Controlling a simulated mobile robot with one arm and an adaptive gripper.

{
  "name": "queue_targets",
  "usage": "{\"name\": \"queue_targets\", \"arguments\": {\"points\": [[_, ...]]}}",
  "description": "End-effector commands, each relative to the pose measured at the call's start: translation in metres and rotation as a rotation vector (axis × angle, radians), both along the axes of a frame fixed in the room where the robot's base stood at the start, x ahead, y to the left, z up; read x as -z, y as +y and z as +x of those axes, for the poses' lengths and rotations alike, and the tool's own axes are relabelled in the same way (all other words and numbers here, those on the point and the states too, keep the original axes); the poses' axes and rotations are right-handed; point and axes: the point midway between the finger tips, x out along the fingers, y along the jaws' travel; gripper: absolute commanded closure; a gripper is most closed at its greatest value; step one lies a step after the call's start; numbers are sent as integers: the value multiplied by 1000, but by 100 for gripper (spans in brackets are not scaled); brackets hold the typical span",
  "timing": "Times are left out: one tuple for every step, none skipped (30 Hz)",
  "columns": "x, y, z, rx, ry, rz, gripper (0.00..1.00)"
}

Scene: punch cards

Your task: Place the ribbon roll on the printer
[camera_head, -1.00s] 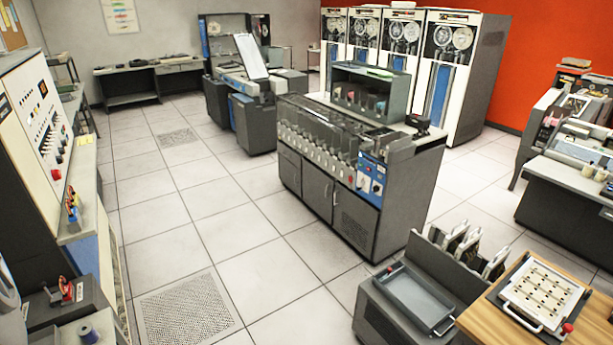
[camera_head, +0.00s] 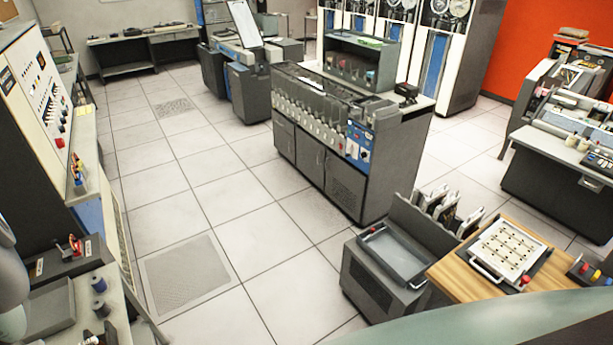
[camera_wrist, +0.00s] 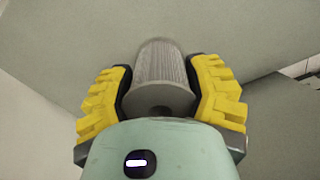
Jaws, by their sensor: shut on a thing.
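My gripper (camera_wrist: 163,82) shows in the wrist view with its two yellow fingers closed on a grey, ribbed roll (camera_wrist: 162,62), one at each side. The roll's end with a small dark hole faces the camera. I take it for the ribbon roll. The head view does not show my gripper or the held roll. No machine is clearly labelled as the printer. A machine with a white sheet standing on it (camera_head: 244,24) is at the back, and another machine (camera_head: 575,125) is at the right; I cannot tell which is the printer.
A side table at lower left holds dark spools (camera_head: 98,283) and a grey tray (camera_head: 45,312). A card machine (camera_head: 335,165) stands mid-room. A grey cabinet with a tray (camera_head: 395,255) and a wooden desk (camera_head: 460,283) are at lower right. The tiled floor (camera_head: 215,180) at centre-left is clear.

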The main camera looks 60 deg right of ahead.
Motion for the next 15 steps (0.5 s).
{"name": "queue_targets", "arguments": {"points": [[2,1,-1,-1,1,0,87],[4,1,0,0,1,1,87],[7,2,0,0,1,2,87],[9,2,0,0,1,2,87],[10,2,0,0,-1,2,87],[12,2,0,0,-1,4,87],[14,2,0,0,0,3,87],[16,2,0,0,1,3,87],[19,1,-2,-1,4,1,87],[23,1,-3,-4,6,-4,87],[23,2,-3,-2,7,0,87],[21,5,-2,-2,6,9,87],[22,7,-2,-2,9,14,87],[23,8,-2,-1,9,18,87],[25,10,-2,-1,10,21,87]]}}
